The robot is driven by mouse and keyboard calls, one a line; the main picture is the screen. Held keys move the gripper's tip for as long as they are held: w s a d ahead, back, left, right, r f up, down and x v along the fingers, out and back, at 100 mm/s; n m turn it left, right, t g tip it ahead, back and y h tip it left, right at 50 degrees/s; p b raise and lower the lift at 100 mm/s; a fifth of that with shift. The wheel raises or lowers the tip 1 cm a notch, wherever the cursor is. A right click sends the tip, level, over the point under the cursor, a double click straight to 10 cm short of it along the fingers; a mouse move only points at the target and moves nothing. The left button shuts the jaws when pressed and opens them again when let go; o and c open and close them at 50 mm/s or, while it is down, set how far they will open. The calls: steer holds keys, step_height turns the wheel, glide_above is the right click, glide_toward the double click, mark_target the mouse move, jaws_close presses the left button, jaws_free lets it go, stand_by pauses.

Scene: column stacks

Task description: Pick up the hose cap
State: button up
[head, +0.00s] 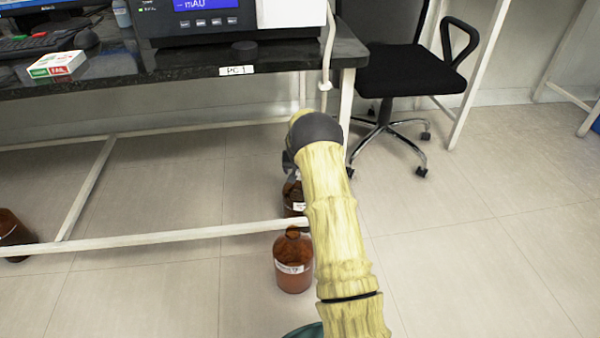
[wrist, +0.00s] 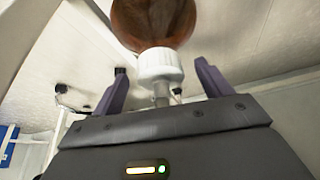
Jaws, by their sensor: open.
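In the wrist view, a white hose cap (wrist: 160,65) with a pale, clear tube stub sits on the neck of a brown bottle (wrist: 155,22). My gripper (wrist: 162,68) is open, with one purple finger on each side of the cap and a visible gap to each. I cannot tell how deep the cap lies between the fingers. In the head view, my gripper (head: 289,165) is a dark shape by a brown bottle (head: 293,198) under the bench edge. The arm and gripper hide that bottle's top, and I cannot make out the cap there.
Another brown bottle (head: 293,262) stands nearer on the floor, and one more (head: 14,235) is at far left. A white bench rail (head: 170,237) crosses low by the bottles. The black bench (head: 190,65) overhangs behind. A black chair (head: 405,80) stands right; floor there is clear.

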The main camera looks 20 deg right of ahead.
steer(key=c, duration=1.1)
steer(key=shift+r, duration=0.1)
step_height(320, 180, up, 10)
steer(key=p, duration=0.6)
steer(key=s+a+r+n+p, duration=0.1)
steer(key=s+a+r+p, duration=0.2)
steer(key=s+a+p, duration=0.2)
steer(key=s+a+r+n+y+p, duration=0.1)
steer(key=s+a+r+p, duration=0.3)
steer(key=s+a, duration=0.4)
steer(key=s+a+r+n+y+p, duration=0.1)
steer(key=s+a+r+n+p, duration=0.2)
steer(key=s+a, duration=0.4)
steer(key=shift+s+a+r+t+p, duration=0.15)
steer(key=shift+r+p, duration=0.25)
steer(key=shift+p, duration=0.3)
steer(key=shift+s+a+r+t+p, duration=0.15)
steer(key=shift+r+p, duration=0.2)
steer(key=shift+p, duration=0.3)
